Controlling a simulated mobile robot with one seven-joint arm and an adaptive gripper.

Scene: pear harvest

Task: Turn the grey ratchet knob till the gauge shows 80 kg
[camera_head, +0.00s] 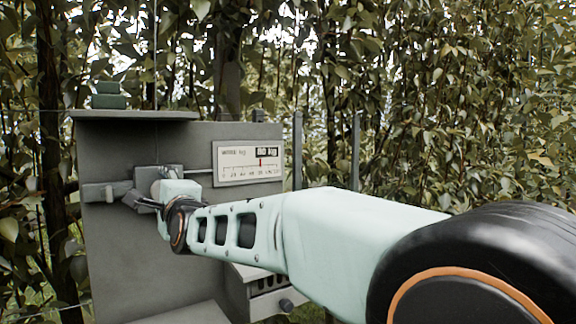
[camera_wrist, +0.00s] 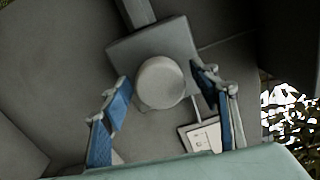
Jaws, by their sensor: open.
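The round grey knob (camera_wrist: 161,82) sits on a square grey block (camera_wrist: 188,42). In the wrist view, the blue-padded fingers of my gripper (camera_wrist: 164,84) are open on either side of the knob, with gaps visible. The head view shows my gripper (camera_head: 147,199) at the block; my arm partly covers the knob (camera_head: 156,188). The pale gauge plate (camera_head: 232,162) is to the right, with a red pointer (camera_head: 261,162) right of mid-scale, apparently near 80; the digits are too small to read surely. Its small dark window seems to read 80 kg.
The grey panel (camera_head: 107,240) stands behind the knob, with a shelf (camera_head: 135,115) on top holding green blocks (camera_head: 109,96). Two posts (camera_head: 355,150) and dense foliage stand behind.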

